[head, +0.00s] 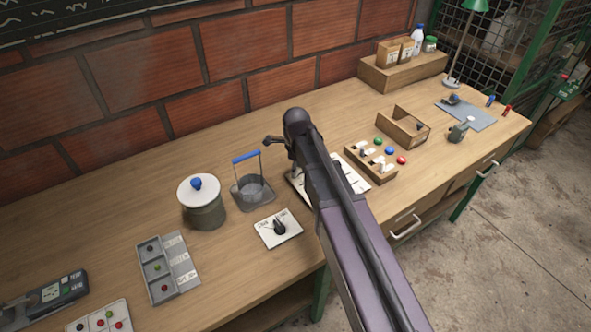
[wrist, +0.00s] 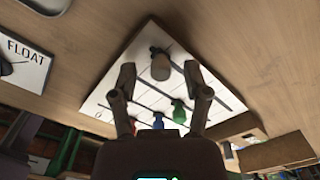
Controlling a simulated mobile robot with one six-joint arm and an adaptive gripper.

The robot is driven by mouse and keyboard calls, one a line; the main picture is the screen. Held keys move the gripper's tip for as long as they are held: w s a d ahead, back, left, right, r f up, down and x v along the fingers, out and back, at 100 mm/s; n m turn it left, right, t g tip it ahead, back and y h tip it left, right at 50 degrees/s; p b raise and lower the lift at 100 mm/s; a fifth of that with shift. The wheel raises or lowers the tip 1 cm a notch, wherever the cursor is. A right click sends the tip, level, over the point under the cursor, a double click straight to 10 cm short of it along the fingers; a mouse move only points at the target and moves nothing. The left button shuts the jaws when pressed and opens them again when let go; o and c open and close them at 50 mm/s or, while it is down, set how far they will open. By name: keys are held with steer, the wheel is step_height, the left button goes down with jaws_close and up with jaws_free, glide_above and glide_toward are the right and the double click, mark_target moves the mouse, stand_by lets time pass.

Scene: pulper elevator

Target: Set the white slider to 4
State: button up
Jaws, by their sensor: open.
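The slider panel (wrist: 118,68) is a white board with dark slots, seen tilted in the wrist view. In the head view the same panel (head: 357,180) is mostly hidden behind my arm. A pale, greyish knob, which looks like the white slider (wrist: 160,66), shows between my fingertips. A blue knob (wrist: 158,120) and a green knob (wrist: 179,112) show on the panel nearer my palm. My gripper (wrist: 159,73) is open, one finger on each side of the pale knob; contact cannot be told. The scale marks are too small to read. In the head view my gripper (head: 268,140) is partly visible above the panel.
A wire basket with a blue handle (head: 252,188) and a lidded pot (head: 204,205) stand left of the panel. A white card with a dark knob (head: 279,229) lies in front, marked FLOAT (wrist: 22,62).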

jaws_close()
stand_by(0.3)
